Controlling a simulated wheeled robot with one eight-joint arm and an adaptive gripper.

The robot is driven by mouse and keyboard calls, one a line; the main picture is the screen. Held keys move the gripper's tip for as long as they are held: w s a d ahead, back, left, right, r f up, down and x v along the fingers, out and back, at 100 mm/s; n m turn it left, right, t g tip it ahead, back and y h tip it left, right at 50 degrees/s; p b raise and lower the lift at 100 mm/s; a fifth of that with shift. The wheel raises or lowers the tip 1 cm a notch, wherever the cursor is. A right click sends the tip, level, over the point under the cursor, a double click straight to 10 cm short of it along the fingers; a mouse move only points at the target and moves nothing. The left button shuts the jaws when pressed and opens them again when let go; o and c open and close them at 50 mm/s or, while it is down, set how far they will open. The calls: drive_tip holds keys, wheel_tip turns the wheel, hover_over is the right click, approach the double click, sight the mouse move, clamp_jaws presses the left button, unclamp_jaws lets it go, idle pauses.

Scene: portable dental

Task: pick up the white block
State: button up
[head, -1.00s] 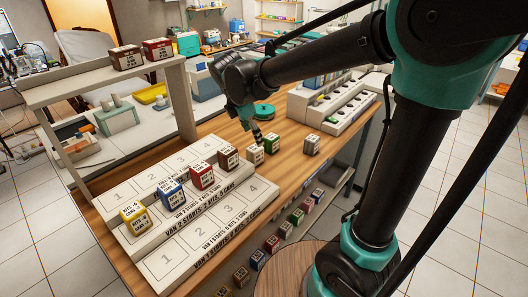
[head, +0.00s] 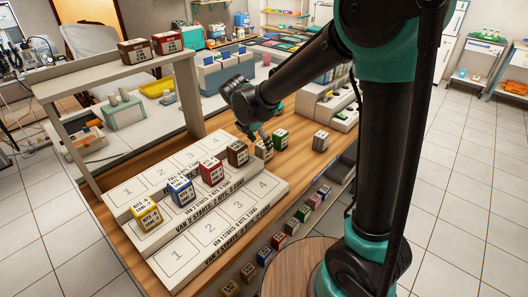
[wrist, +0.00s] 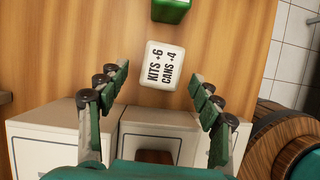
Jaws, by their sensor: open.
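The white block (wrist: 164,65), marked "KITS +6 CANS +4", lies on the wooden table in the wrist view, just ahead of and between my fingertips. My gripper (wrist: 160,76) is open, with one finger on each side and nothing held. In the head view the white block (head: 264,152) stands between a brown and a green block, partly hidden by my gripper (head: 265,138) above it. I cannot tell the exact height of the fingers over the table.
The green block (head: 280,139) is close beside the white one; a grey block (head: 320,140) stands farther right. The brown block (head: 238,153) sits on the stepped numbered board (head: 215,238), with red, blue and yellow blocks. A wooden shelf (head: 110,72) rises at left.

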drive_tip(key=shift+x, duration=2.8)
drive_tip(key=shift+d, duration=0.1)
drive_tip(key=shift+c, duration=0.6)
drive_tip(key=c, duration=1.2)
drive_tip(key=shift+r, duration=0.2)
